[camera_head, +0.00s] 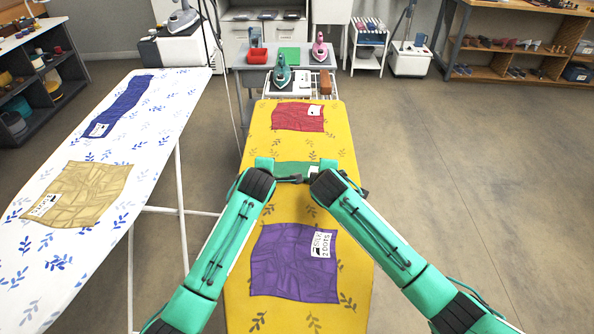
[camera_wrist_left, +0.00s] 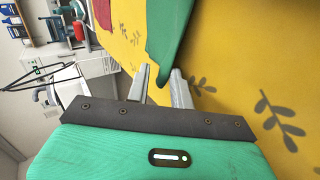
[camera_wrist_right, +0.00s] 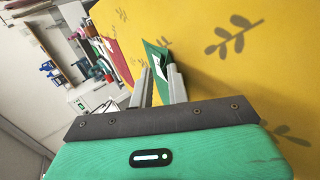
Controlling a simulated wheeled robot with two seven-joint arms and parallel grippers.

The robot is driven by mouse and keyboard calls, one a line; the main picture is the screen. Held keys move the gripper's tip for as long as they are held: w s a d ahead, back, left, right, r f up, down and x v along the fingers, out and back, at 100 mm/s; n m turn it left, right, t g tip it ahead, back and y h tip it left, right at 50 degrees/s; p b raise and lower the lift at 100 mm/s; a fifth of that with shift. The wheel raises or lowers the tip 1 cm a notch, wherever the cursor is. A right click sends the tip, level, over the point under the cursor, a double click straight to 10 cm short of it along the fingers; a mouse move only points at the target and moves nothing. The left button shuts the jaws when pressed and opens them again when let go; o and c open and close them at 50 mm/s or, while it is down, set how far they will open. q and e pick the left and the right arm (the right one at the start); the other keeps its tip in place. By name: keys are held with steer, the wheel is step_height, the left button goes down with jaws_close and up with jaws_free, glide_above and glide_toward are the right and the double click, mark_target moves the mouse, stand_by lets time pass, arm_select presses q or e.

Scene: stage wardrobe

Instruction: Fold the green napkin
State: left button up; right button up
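The green napkin (camera_head: 293,169) lies across the yellow ironing board, between my two grippers and partly hidden by my arms. A white label shows near its right end. My left gripper (camera_head: 266,163) is at the napkin's left end. In the left wrist view its fingers (camera_wrist_left: 160,72) stand apart, with a corner of the green napkin (camera_wrist_left: 172,42) reaching between them. My right gripper (camera_head: 326,164) is at the right end. In the right wrist view its fingers (camera_wrist_right: 160,70) stand apart around a labelled corner of the napkin (camera_wrist_right: 153,52). Firm contact is not visible.
A red cloth (camera_head: 298,117) lies on the board beyond, and a purple cloth (camera_head: 292,262) lies nearer. A teal iron (camera_head: 281,72) stands at the far end. A white board (camera_head: 120,170) with tan and blue cloths is at the left. The floor at right is clear.

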arm_select(q)
steer(key=shift+o, duration=1.4)
arm_select(e)
steer(key=o, duration=0.4)
arm_select(q)
steer(key=shift+s+r, duration=0.15)
steer(key=shift+r, duration=0.15)
arm_select(e)
steer(key=shift+s+r, duration=0.1)
steer(key=shift+r, duration=0.25)
arm_select(q)
steer(key=s+r, duration=0.5)
steer(key=r, duration=0.3)
steer(key=shift+s+r, duration=0.2)
steer(key=shift+s, duration=0.15)
arm_select(e)
steer(key=s+r, duration=0.5)
steer(key=r, duration=0.3)
steer(key=shift+s+r, duration=0.2)
steer(key=shift+s, duration=0.2)
